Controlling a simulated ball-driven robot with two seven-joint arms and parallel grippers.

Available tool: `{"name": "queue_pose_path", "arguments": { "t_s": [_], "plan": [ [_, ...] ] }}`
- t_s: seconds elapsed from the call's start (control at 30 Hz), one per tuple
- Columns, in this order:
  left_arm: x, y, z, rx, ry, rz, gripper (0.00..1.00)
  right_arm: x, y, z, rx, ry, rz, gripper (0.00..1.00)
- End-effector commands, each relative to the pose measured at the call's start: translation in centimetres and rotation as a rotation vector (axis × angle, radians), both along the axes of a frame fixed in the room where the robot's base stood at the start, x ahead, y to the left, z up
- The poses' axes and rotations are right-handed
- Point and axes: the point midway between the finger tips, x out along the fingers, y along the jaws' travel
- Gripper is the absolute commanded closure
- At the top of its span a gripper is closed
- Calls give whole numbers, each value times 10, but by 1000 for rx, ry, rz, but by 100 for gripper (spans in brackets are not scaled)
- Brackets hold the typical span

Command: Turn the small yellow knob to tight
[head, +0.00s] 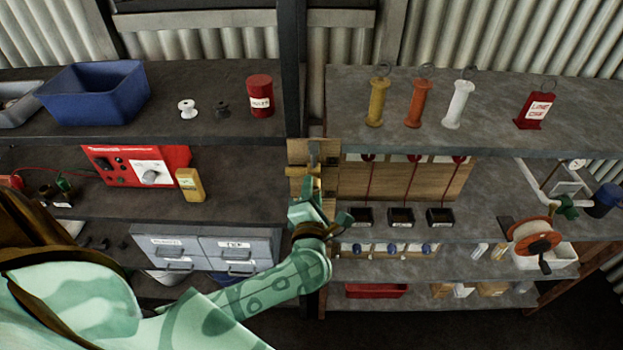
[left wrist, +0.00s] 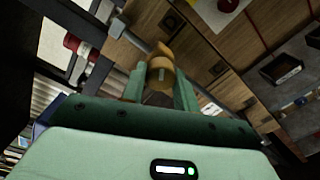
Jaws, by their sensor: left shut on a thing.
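The small yellow knob (left wrist: 160,72) sits between the two green fingers of my left gripper (left wrist: 159,90) in the left wrist view. The fingers are on either side of it and shut on it. A grey rod passes beside the knob, close to a wooden board. In the head view my left gripper (head: 313,202) reaches up to the wooden board (head: 299,150) by the dark post. The knob is mostly hidden there by the gripper. Any tight mark or pointer is too small to tell. My right gripper is not in view.
The dark post (head: 292,75) stands just left of the board. Small black boxes (head: 401,217) stand to the right on the shelf. A red device (head: 128,165) and a yellow meter (head: 190,185) are on the left. An orange reel (head: 535,238) is at the far right.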

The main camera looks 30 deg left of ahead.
Motion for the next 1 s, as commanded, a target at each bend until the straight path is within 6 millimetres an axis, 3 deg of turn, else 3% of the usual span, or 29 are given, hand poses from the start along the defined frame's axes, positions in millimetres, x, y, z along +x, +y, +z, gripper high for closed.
{"name": "queue_pose_path", "arguments": {
  "t_s": [0.1,0.4,0.7,1.0],
  "plan": [
    [0,0,6,93,59,1,93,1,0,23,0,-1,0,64],
    [0,0,5,316,197,1,93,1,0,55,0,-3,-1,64],
    [0,0,3,467,289,1,93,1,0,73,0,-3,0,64],
    [0,0,1,529,325,1,93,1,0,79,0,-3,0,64]
  ]
}}
